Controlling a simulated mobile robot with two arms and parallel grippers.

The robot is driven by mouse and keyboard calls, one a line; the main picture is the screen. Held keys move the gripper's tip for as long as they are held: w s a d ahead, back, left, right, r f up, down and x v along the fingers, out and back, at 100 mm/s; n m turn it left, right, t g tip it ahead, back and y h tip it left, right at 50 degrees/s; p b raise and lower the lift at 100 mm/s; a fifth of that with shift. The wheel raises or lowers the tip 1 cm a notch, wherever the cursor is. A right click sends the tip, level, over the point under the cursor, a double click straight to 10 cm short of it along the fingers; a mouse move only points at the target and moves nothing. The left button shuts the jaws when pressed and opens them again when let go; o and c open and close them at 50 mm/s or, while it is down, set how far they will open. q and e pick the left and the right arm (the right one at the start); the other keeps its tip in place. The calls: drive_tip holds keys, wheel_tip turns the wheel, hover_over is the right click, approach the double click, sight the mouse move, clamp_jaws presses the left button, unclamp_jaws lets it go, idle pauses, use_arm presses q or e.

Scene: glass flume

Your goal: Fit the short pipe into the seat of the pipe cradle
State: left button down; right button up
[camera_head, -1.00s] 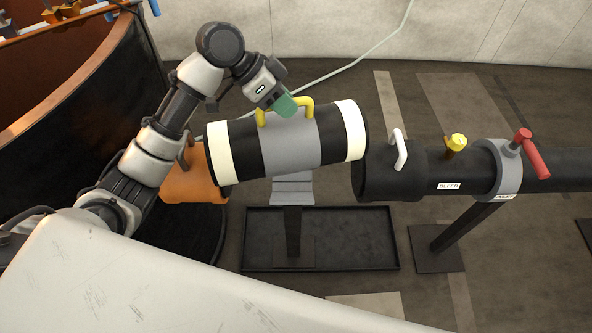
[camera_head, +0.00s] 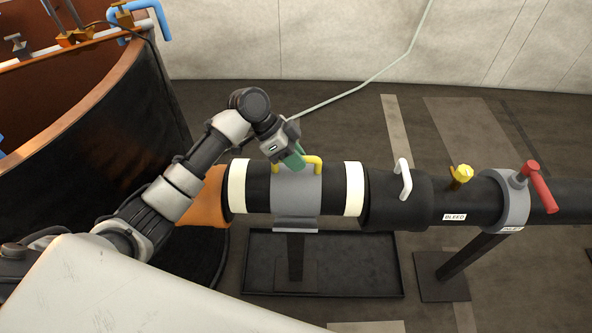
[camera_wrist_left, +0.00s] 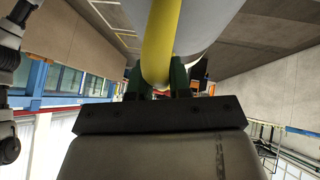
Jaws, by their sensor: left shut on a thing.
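The short pipe (camera_head: 260,188) is black with a cream band near each end, a grey middle sleeve and a yellow handle (camera_head: 316,162). My left gripper (camera_head: 294,160) is shut on this handle; the left wrist view shows the yellow handle (camera_wrist_left: 160,40) between the fingers (camera_wrist_left: 158,82). The pipe is level, between the orange pipe end (camera_head: 205,205) and the black fixed pipe (camera_head: 395,205). The grey pipe cradle (camera_head: 295,225) is directly below the sleeve. The pipe hides most of the seat, so I cannot tell whether it is fully seated. My right gripper is out of view.
A black tray (camera_head: 350,265) lies on the floor around the cradle's post. The fixed pipe carries a white handle (camera_head: 403,180), a yellow knob (camera_head: 462,173) and a red lever (camera_head: 540,188). A large rust-coloured tank (camera_head: 90,110) stands at the left.

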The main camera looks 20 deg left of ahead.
use_arm(q)
drive_tip(key=shift+f, duration=2.4)
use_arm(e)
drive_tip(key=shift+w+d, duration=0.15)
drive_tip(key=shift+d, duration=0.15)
use_arm(q)
drive_tip(key=c, duration=1.1)
unclamp_jaws()
drive_tip(key=shift+f, duration=0.1)
drive_tip(key=shift+o, duration=0.2)
drive_tip(key=v, duration=1.2)
drive_tip(key=shift+s, duration=0.1)
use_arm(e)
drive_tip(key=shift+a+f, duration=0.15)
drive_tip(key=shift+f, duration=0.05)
